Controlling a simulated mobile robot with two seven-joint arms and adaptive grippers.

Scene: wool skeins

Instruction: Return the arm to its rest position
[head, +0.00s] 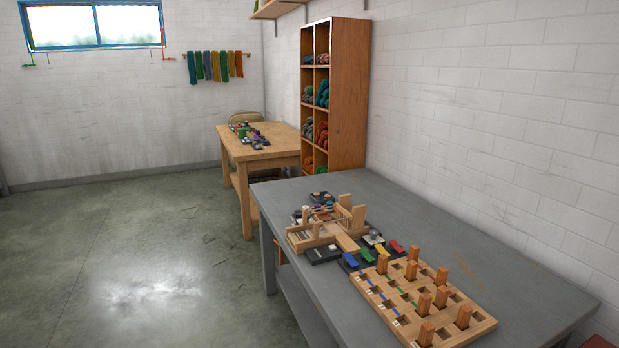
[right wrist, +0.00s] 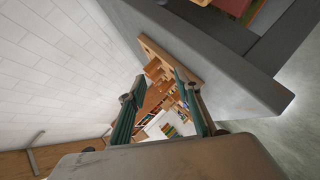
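My right gripper (right wrist: 160,76) shows in the right wrist view with its two dark green fingers apart and nothing between them. Beyond the fingers the view is tilted. It shows the edge of the grey table and part of the wooden peg board (right wrist: 195,60). Neither gripper nor arm shows in the head view, so my left gripper is out of sight. In the head view the grey table (head: 405,222) carries the peg board (head: 481,325) with several upright wooden pegs.
A wooden frame (head: 298,240) and coloured blocks (head: 366,255) stand behind the board. A tall shelf (head: 348,95) of wool skeins and a wooden table (head: 263,152) stand farther back. The table's right strip is bare. Open floor (head: 140,260) lies left.

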